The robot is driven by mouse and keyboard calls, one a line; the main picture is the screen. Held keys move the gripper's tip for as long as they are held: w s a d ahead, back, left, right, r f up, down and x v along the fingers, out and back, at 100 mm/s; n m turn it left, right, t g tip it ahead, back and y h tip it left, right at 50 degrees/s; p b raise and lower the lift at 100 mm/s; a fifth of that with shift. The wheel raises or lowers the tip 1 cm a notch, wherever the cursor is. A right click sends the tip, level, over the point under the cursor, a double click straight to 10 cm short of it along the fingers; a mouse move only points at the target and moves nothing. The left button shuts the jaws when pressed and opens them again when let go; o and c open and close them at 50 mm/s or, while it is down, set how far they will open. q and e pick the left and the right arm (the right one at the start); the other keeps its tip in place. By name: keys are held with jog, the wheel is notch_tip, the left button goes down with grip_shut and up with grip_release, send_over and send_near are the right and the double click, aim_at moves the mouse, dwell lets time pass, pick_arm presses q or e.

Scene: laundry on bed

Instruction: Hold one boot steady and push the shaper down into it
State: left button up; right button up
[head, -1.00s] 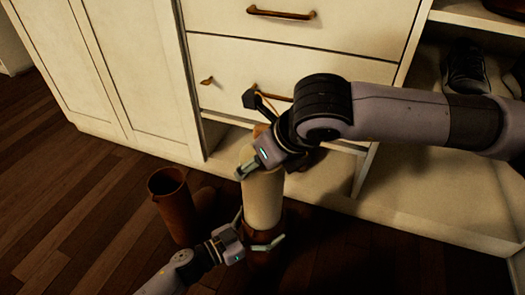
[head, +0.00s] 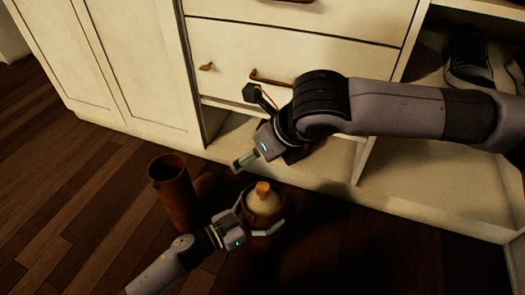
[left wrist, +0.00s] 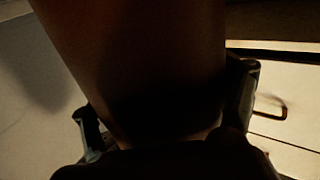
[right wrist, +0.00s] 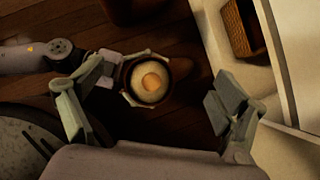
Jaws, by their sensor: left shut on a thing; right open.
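A brown boot (head: 262,222) stands upright on the floor in the head view. My left gripper (head: 260,218) is shut around its shaft; the dark shaft (left wrist: 140,60) fills the left wrist view between the fingers. The cream shaper (head: 262,203) sits deep in the boot, with its domed top and orange-brown knob (head: 263,188) showing at the opening. In the right wrist view the shaper top (right wrist: 150,80) lies ahead of my open right gripper (right wrist: 152,110), seen from above. In the head view that right gripper (head: 248,158) is empty, above and apart from the knob. The boot's foot is mostly hidden.
A second brown boot (head: 174,195) stands open and empty-looking to the left of the held boot. A white cabinet (head: 235,65) with drawers stands close behind. Dark shoes (head: 468,62) sit on a shelf at right. Wood floor (head: 70,200) is free at left.

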dwell(0.3)
jog(key=v, duration=1.2)
jog(key=shift+a, duration=0.1)
pick_arm(q)
jog(key=o, duration=1.6)
jog(key=v, duration=1.2)
